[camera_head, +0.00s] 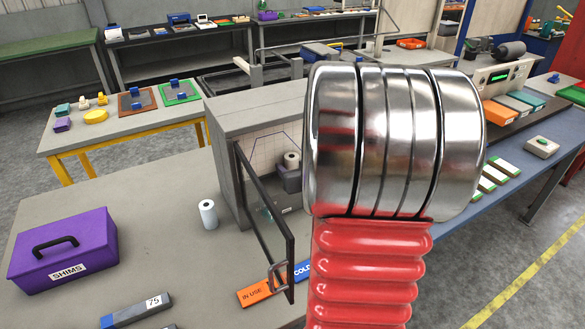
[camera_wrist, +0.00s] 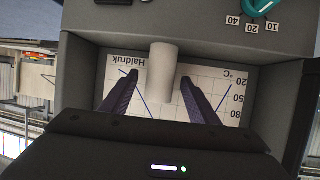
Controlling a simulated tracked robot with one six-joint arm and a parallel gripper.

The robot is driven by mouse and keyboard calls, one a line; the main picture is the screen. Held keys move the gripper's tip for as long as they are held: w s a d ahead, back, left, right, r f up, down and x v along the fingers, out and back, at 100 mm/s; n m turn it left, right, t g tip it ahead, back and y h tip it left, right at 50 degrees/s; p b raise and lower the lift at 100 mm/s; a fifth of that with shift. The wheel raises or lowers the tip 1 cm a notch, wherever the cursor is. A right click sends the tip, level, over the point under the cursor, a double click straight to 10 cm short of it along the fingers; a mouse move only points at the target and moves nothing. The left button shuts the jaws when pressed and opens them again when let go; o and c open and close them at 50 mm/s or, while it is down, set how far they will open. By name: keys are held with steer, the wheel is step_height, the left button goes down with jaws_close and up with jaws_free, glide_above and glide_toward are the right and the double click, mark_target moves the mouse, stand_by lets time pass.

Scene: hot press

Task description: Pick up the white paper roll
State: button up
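In the head view one white paper roll (camera_head: 291,160) is inside the open grey cabinet (camera_head: 259,118), against a dark block. Another white roll (camera_head: 208,214) stands upright on the bench outside, left of the cabinet door. In the wrist view a white roll (camera_wrist: 163,70) lies between the two dark fingers of my gripper (camera_wrist: 158,78), before a printed chart. The fingers are apart, with a gap on the left side of the roll and a narrower one on the right. My gripper cannot be made out clearly in the head view.
The cabinet's glass door (camera_head: 268,215) hangs open toward the front. A purple SHIMS box (camera_head: 66,254) is at the left of the bench, with an orange IN USE plate (camera_head: 257,290) at the front. My arm covers much of the head view. A teal knob (camera_wrist: 262,7) shows in the wrist view.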

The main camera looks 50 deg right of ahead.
steer(key=c, duration=1.1)
steer(key=shift+r, duration=0.1)
steer(key=shift+r, duration=4.95)
